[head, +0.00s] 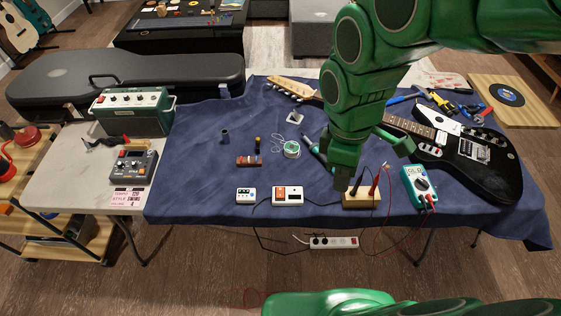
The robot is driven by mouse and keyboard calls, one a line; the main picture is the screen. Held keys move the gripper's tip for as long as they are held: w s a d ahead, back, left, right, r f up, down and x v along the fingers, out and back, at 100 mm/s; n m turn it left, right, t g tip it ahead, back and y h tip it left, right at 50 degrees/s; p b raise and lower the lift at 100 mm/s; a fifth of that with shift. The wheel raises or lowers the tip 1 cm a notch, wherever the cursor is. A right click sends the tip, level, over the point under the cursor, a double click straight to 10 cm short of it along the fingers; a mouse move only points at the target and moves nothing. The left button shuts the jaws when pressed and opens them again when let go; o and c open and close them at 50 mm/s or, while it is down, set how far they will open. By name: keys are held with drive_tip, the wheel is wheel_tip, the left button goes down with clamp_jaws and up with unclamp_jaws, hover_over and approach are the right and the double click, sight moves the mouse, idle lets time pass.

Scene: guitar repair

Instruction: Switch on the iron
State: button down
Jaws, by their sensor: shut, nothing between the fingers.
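A soldering iron with a teal handle (314,149) lies on the blue cloth, just left of my arm; its far end is partly hidden behind my arm. A small white box with an orange-red panel (288,195) sits near the cloth's front edge, with a dark cable leaving it. My gripper (340,182) is shut and empty, pointing down right of the orange-panelled box, close to a wooden block.
The wooden block (361,201) holds dark and red probes. A multimeter (420,184) and a black guitar (466,153) lie right of it. A solder spool (292,150) lies left of my arm.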

drive_tip(key=w+a+f+n, duration=0.55)
drive_tip(key=w+n, duration=0.35)
drive_tip(key=n, duration=1.3)
hover_over(281, 195)
drive_tip(key=w, duration=0.2)
wheel_tip(281, 195, down, 6)
drive_tip(key=shift+w+f, duration=0.15)
drive_tip(key=shift+f, duration=0.45)
drive_tip(key=shift+s+f, duration=0.35)
drive_tip(key=shift+f, duration=1.95)
drive_tip(key=shift+s+f, duration=0.3)
drive_tip(key=shift+f, duration=2)
drive_tip(key=shift+s+f, duration=0.35)
drive_tip(key=shift+f, duration=1.95)
drive_tip(key=shift+f, duration=0.1)
